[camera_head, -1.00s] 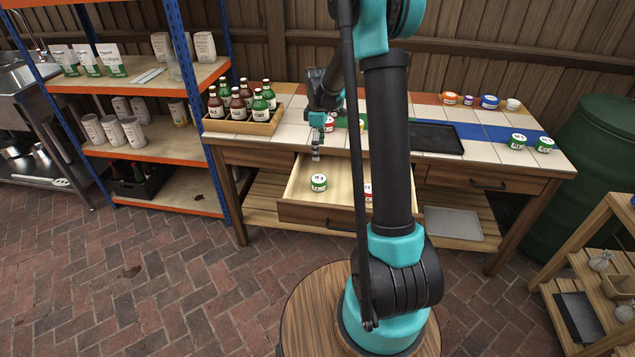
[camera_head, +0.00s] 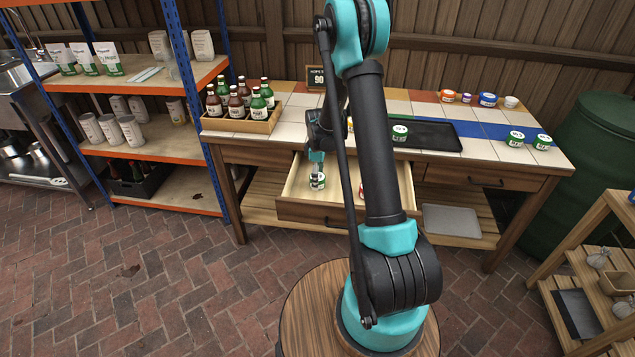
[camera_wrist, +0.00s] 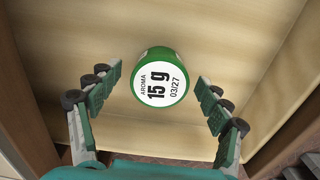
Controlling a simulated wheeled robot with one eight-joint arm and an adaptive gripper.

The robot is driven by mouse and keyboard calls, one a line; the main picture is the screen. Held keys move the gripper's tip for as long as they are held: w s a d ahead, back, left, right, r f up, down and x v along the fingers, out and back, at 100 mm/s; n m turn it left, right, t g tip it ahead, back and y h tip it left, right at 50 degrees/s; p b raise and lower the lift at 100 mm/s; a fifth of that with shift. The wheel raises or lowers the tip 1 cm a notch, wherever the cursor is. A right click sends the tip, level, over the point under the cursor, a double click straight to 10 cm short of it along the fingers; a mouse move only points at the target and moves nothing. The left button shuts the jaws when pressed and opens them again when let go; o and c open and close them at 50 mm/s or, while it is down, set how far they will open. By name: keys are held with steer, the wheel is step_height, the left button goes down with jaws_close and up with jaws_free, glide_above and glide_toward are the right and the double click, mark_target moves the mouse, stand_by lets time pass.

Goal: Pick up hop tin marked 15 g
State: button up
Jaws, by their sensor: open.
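The hop tin marked 15 g (camera_wrist: 160,77) is a short green tin with a white lid reading "AROMA 15 g 03/27". It stands on the floor of the open wooden drawer, and in the head view the tin (camera_head: 317,181) shows near the drawer's left side. My gripper (camera_wrist: 160,90) is open, with one green-padded finger on each side of the tin in the wrist view. Both pads look apart from it. In the head view my gripper (camera_head: 317,168) is right above the tin and partly covers it.
The drawer (camera_head: 290,205) has walls close around my gripper. A red tin (camera_head: 362,191) in it is mostly hidden behind my arm. On the tiled bench stand a bottle crate (camera_head: 235,123), a black tray (camera_head: 430,135) with a green tin (camera_head: 400,133) on it, and several other tins.

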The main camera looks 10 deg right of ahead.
steer(key=shift+f, duration=0.55)
steer(key=c, duration=1.1)
steer(key=shift+r, duration=0.15)
